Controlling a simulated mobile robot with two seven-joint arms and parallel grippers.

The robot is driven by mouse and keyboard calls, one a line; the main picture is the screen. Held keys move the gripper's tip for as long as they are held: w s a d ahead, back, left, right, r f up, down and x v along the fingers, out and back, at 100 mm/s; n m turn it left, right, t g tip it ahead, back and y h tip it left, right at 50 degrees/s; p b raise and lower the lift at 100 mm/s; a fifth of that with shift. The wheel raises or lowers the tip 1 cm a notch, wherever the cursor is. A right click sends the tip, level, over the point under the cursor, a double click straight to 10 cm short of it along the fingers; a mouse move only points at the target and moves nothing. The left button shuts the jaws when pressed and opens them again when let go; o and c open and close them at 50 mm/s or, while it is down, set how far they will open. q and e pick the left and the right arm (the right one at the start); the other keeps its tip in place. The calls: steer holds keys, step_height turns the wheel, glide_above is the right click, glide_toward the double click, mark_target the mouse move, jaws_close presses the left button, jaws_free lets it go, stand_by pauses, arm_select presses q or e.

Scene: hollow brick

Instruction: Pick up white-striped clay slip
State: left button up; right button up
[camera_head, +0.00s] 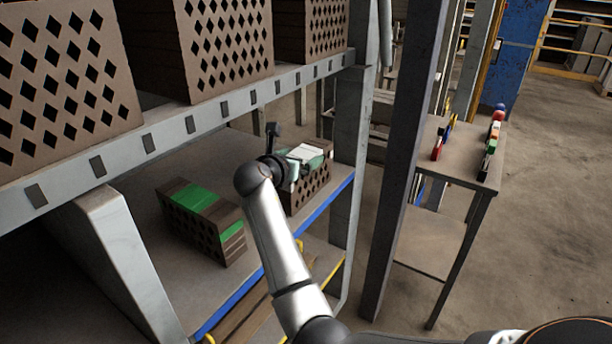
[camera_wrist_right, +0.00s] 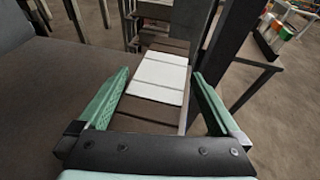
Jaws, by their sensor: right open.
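The white-striped clay slip (camera_head: 309,191) is a brown hollow brick with diamond-shaped holes and a white band across its top. It sits on the grey shelf, near the blue front edge. My right gripper (camera_head: 306,160) is over it, open, with green fingers. In the right wrist view the slip (camera_wrist_right: 145,110) lies between the open fingers (camera_wrist_right: 160,76), one on each side of the white band. I cannot tell whether the fingers touch it. My left gripper is not in view.
A green-striped hollow brick (camera_head: 203,218) stands on the same shelf to the left. Larger hollow bricks (camera_head: 228,45) fill the shelf above, whose beam (camera_head: 220,103) runs overhead. A dark post (camera_head: 405,150) and a table (camera_head: 455,160) with small coloured items stand to the right.

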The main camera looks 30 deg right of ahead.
steer(key=shift+c, duration=0.2)
steer(key=shift+s, duration=0.1)
steer(key=c, duration=1.4)
steer(key=shift+r, duration=0.15)
steer(key=shift+c, duration=0.2)
